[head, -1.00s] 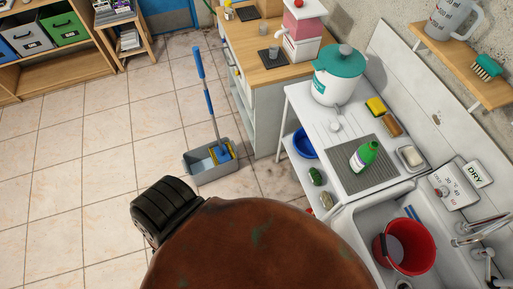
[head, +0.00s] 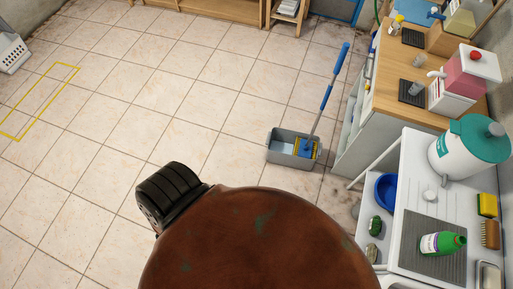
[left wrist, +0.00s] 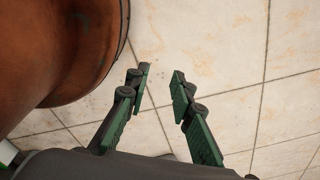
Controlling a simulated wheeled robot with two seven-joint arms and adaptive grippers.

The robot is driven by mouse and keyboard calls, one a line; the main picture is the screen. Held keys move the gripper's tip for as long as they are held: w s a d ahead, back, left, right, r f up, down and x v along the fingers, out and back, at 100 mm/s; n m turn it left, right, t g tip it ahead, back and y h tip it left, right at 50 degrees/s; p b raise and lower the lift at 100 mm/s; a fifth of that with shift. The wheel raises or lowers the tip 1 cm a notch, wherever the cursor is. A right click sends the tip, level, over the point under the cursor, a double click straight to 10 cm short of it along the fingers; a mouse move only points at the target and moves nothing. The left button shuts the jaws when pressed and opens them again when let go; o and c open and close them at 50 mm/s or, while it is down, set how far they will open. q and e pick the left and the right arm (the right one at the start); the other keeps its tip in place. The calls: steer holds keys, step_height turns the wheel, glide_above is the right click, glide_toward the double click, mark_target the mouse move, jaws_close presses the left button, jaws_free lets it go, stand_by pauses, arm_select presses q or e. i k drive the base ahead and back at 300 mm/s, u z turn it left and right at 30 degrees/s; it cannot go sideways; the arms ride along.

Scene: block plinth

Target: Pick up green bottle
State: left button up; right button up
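The green bottle (head: 442,243) has a white label and a green cap. It is on the grey ribbed mat (head: 425,262) of the white sink unit, at the lower right of the head view, and seems to stand upright, leaning right in perspective. My left gripper (left wrist: 160,80) shows in the left wrist view. Its two green-padded fingers are apart, with only floor tiles between them. The bottle cannot be made out in that view, and no gripper is near it in the head view. My right gripper is not in view.
A teal-lidded white container (head: 455,155), a yellow sponge (head: 487,205) and a brush (head: 490,235) are near the bottle. A blue bowl (head: 386,190) sits lower, left of the sink unit's top. A mop bucket (head: 292,150) stands on the floor.

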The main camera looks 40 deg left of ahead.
mark_target(444, 243)
steer(key=z, duration=1.9)
